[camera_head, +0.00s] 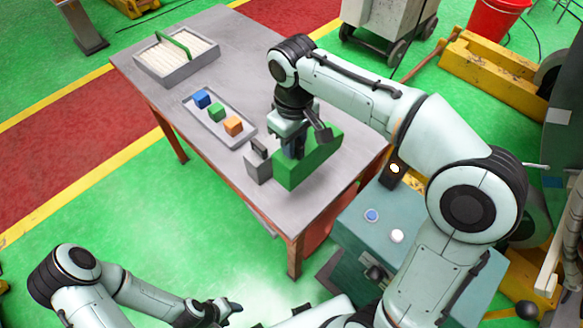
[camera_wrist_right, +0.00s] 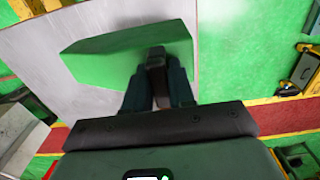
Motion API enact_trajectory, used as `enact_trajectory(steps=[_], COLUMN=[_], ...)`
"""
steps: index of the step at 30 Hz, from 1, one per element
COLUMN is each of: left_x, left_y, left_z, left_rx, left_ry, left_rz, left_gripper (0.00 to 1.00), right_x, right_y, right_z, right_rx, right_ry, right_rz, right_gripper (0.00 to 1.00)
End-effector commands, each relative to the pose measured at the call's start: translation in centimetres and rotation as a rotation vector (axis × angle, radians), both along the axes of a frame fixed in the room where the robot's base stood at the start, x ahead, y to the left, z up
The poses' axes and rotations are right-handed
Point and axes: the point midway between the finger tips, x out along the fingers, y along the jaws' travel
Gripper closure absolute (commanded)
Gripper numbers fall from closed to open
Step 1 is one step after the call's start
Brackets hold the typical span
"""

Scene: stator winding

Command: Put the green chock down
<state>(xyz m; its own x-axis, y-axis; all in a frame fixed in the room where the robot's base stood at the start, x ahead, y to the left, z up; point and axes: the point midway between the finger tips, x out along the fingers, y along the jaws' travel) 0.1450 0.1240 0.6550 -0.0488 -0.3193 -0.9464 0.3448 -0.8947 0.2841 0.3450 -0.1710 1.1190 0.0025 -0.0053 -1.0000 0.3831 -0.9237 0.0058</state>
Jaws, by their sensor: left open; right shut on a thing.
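The green chock (camera_head: 312,165) is a large wedge-shaped block at the right part of the grey table (camera_head: 222,165). My right gripper (camera_head: 293,148) is shut on the chock from above, and its fingers hide part of it. In the right wrist view the chock (camera_wrist_right: 110,58) shows between and beyond the fingertips (camera_wrist_right: 157,70), with the grey tabletop behind it. I cannot tell whether its underside touches the table. My left gripper (camera_head: 228,308) is open and empty, low in front of the table, away from the chock.
A small grey block with a dark handle (camera_head: 258,165) stands just left of the chock. A tray (camera_head: 207,127) holds blue, green and orange cubes. A grey box with a green handle (camera_head: 177,60) stands at the far left. A teal control box (camera_head: 355,245) stands right of the table.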

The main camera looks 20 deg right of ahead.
Motion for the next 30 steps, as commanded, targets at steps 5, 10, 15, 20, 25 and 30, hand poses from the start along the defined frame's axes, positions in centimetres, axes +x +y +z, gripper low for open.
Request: enact_trajectory(steps=[5, 10, 15, 20, 25, 30], left_x=[-1.0, -1.3, -1.5, -1.8, -1.9, -1.9], left_y=[0.0, 0.0, 0.0, 0.0, 0.0, 0.0], left_z=[-1.3, -1.7, -1.8, -2.3, -2.5, -2.4], left_rx=[0.000, 0.000, 0.000, 0.000, 0.000, 0.000], left_ry=[0.012, 0.016, 0.017, 0.020, 0.021, 0.021], left_rz=[0.000, 0.000, 0.000, 0.000, 0.000, -0.001], left_gripper=[0.47, 0.47, 0.47, 0.47, 0.47, 0.47], right_x=[-0.1, 0.0, 0.1, 0.0, 0.1, 0.1], right_y=[-0.1, -0.1, 0.0, 0.0, 0.0, 0.0], right_z=[-4.7, -7.1, -8.2, -10.6, -11.9, -11.9], right_rx=[-0.002, -0.001, 0.000, -0.001, -0.001, 0.000], right_ry=[0.002, -0.001, -0.002, 0.001, -0.004, -0.004], right_rz=[0.000, -0.001, -0.001, 0.000, -0.001, -0.001], right_gripper=[1.00, 1.00, 1.00, 1.00, 1.00, 1.00])
